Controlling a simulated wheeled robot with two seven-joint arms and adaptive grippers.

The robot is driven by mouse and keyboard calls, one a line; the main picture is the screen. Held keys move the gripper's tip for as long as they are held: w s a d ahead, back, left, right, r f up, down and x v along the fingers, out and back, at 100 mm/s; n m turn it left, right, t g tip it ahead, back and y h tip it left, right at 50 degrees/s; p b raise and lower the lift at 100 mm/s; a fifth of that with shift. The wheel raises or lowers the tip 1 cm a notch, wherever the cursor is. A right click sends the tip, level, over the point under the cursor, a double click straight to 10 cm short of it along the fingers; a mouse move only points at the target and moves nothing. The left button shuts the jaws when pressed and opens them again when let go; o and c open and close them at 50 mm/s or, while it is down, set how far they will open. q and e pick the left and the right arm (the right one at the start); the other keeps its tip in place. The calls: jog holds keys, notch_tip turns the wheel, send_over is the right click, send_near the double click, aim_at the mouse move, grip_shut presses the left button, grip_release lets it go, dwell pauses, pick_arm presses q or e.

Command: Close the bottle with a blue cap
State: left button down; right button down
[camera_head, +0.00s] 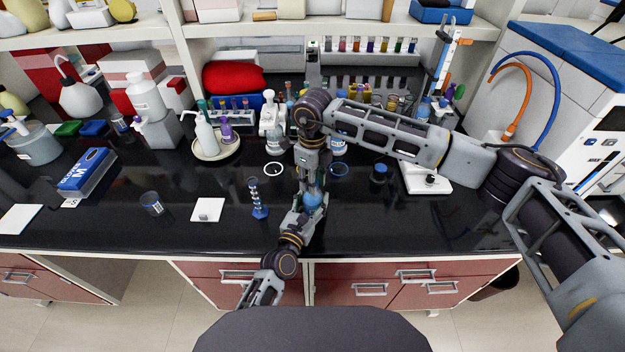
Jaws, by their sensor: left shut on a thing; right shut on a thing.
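My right gripper (311,180) points straight down from above, shut on what appears to be the blue cap, which its fingers mostly hide. My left gripper (307,209) reaches in from the front edge, just below the right one, shut on the bottle. A rounded blue part of the bottle (313,199) shows between the two grippers, over the middle of the black bench. The grippers are nearly in line, one above the other. Whether cap and bottle touch, and how the threads sit, is hidden.
A blue-based graduated cylinder (258,201) stands close left of my grippers. A beaker (152,204) and a white square (207,210) are farther left. The bench's front right is clear.

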jog(key=m, duration=0.5)
jog(key=shift+m, duration=0.3)
jog(key=c, duration=1.1)
grip_release()
jog(key=shift+c, duration=0.2)
jog(key=shift+r, duration=2.2)
jog(key=shift+r, duration=0.1)
